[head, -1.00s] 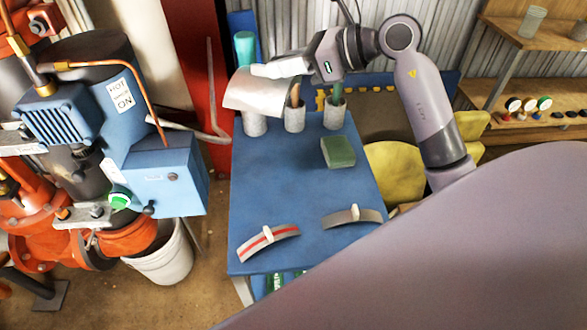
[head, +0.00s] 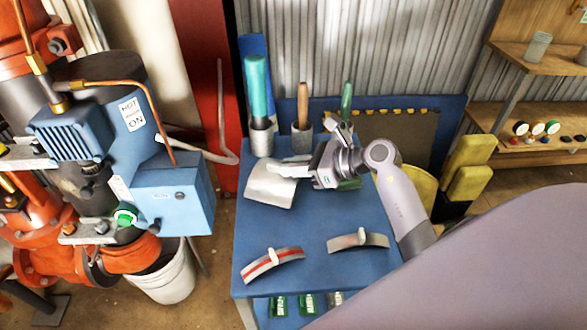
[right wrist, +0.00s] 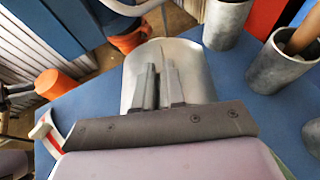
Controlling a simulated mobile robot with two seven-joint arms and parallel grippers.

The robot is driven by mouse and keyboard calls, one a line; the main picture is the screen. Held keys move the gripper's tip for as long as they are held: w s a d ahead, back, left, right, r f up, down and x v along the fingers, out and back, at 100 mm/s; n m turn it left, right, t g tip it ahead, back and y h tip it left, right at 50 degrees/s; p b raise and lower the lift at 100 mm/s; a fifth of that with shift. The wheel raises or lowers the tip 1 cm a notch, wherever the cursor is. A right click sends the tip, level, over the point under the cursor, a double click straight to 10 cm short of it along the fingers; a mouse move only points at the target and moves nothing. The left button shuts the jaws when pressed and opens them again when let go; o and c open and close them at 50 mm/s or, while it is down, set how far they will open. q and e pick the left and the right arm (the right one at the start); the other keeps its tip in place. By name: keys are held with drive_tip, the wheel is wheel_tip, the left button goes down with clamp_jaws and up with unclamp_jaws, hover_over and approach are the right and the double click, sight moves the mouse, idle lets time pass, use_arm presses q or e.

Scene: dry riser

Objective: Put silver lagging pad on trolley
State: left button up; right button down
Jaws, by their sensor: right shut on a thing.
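The silver lagging pad (head: 268,187) is a curved, shiny sheet over the left-rear part of the blue trolley top (head: 310,222). My right gripper (head: 284,170) is shut on its upper right edge. In the right wrist view the two fingers (right wrist: 158,88) lie close together over the pad (right wrist: 190,62). The pad is low, at or just above the trolley top; I cannot tell whether it touches. My left gripper is not in view.
Metal cups with tool handles (head: 261,138) stand along the trolley's rear edge. Two curved bands, one red-striped (head: 272,264) and one plain (head: 357,241), lie at the front. A green block (head: 348,184) is partly hidden behind my right gripper. Blue-grey machinery (head: 172,195) stands left.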

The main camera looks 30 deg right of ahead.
drive_tip(key=shift+f, duration=0.45)
drive_tip(key=c, duration=1.6)
unclamp_jaws()
drive_tip(key=shift+c, duration=0.2)
drive_tip(key=o, duration=0.4)
drive_tip(key=shift+r, duration=0.15)
drive_tip(key=b+v, duration=0.1)
drive_tip(key=v, duration=1.1)
drive_tip(key=shift+s+a, duration=0.1)
